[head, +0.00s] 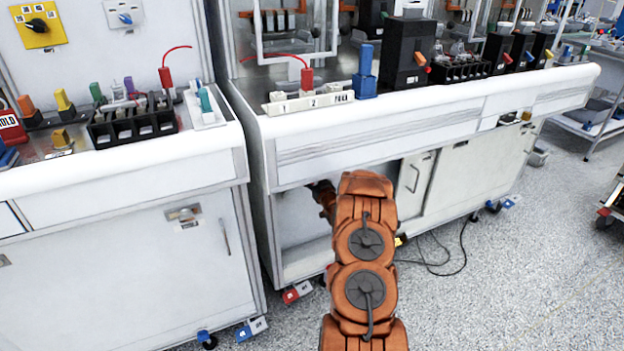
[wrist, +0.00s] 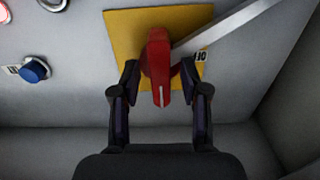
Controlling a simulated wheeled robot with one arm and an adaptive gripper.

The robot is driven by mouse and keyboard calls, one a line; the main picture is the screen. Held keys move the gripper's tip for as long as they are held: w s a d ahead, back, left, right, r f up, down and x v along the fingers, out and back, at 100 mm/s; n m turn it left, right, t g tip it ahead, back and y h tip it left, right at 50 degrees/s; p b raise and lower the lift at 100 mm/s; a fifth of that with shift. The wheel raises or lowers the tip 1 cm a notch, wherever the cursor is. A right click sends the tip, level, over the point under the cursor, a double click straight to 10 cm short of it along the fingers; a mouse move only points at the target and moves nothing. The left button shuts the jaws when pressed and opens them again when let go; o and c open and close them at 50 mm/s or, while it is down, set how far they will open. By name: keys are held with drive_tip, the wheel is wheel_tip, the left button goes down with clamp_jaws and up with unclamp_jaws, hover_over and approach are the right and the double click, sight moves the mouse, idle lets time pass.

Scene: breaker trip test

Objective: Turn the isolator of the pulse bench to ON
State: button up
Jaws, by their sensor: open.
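A red rotary handle (wrist: 158,65) on a yellow plate (wrist: 125,30) shows in the wrist view. A white line on the handle points toward the bottom of the picture. Dark lettering, partly hidden, shows on the plate right of the handle. My gripper (wrist: 160,84) is open, with one finger on each side of the handle. I cannot tell whether either finger touches it. In the head view my orange arm reaches into the open bay under the right bench (head: 380,130); the handle and the fingertips are hidden there.
A grey bar (wrist: 235,30) slants up to the right from beside the handle. Panel walls close in below and right. In the head view, a cabinet (head: 130,270) stands left and cables (head: 440,262) lie on the floor.

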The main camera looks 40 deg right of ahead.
drive_tip(key=v, duration=1.2)
idle(0.6)
